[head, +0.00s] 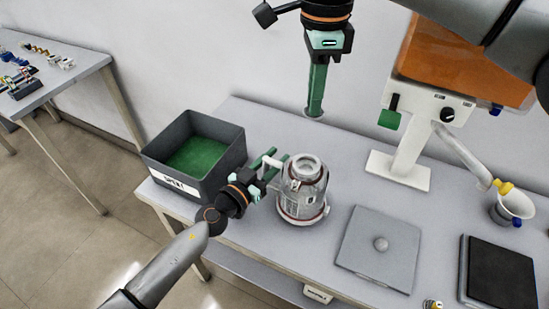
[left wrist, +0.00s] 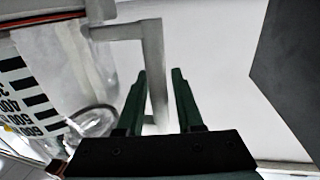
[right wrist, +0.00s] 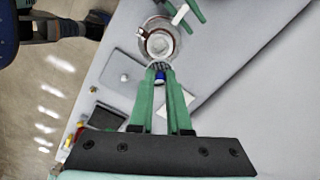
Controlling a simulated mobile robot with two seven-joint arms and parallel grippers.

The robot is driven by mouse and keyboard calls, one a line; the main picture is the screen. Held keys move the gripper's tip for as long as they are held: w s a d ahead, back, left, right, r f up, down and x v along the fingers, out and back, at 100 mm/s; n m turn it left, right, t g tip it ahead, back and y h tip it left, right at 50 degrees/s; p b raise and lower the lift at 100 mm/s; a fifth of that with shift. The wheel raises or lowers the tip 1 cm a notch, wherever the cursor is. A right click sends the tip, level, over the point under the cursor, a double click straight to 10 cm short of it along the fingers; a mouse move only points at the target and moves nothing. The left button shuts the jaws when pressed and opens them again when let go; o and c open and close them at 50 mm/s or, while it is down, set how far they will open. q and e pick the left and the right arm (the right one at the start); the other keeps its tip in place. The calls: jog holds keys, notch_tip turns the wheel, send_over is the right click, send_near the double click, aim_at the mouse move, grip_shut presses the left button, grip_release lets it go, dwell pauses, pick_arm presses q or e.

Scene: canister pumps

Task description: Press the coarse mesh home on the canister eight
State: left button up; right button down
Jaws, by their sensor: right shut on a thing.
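The clear canister (head: 303,205) stands upright on the table, with a pale ring-shaped top and a handle on its left side. My left gripper (head: 272,165) is open, with its fingers on either side of the handle; the handle bar (left wrist: 156,75) shows between them in the left wrist view. My right gripper (head: 316,108) is upright above and behind the canister, apart from it. It is shut on a small grey piece with a blue part (right wrist: 160,73), apparently the coarse mesh, mostly hidden by the fingertips. The number eight is not readable.
A labelled dark bin (head: 185,195) with a green inside stands left of the canister. A grey plate with a knob (head: 375,265) and a black tablet (head: 498,272) lie to the right. An orange-topped machine (head: 410,155) and a funnel-like cup (head: 515,203) stand at back right.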

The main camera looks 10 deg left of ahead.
pick_arm(q)
grip_shut()
dwell(0.9)
pick_arm(e)
jog(key=shift+n, duration=0.8)
jog(key=shift+f, duration=2.4)
